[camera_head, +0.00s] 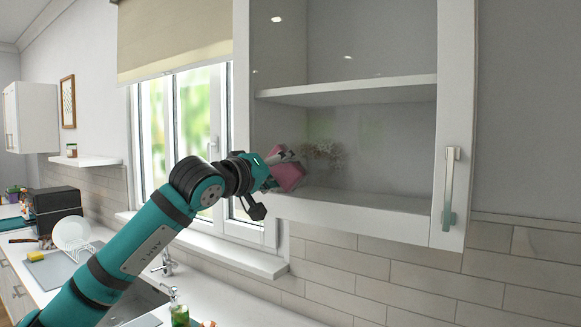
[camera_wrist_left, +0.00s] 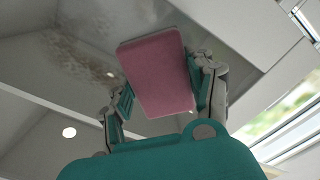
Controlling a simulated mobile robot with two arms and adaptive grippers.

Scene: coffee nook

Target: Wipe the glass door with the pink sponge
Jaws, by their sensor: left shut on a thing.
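My left gripper (camera_head: 274,163) is shut on the pink sponge (camera_head: 288,177) at the lower left of the glass door. In the left wrist view the sponge (camera_wrist_left: 158,75) sits between the two fingers of the gripper (camera_wrist_left: 162,95). The glass door (camera_head: 385,150) has a white frame and belongs to a wall cabinet. The sponge is at the glass near the left frame; I cannot tell whether it touches. A brownish, blotchy smudge (camera_head: 322,150) shows on the glass just right of the sponge, and also in the left wrist view (camera_wrist_left: 75,58). My right gripper is not in view.
The door's handle (camera_head: 449,190) is on its right frame. A window (camera_head: 190,125) with a sill (camera_head: 215,243) is left of the cabinet. Below are a faucet (camera_head: 172,292), a sink and a counter with a dish rack (camera_head: 75,245). The space before the glass, right of the sponge, is clear.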

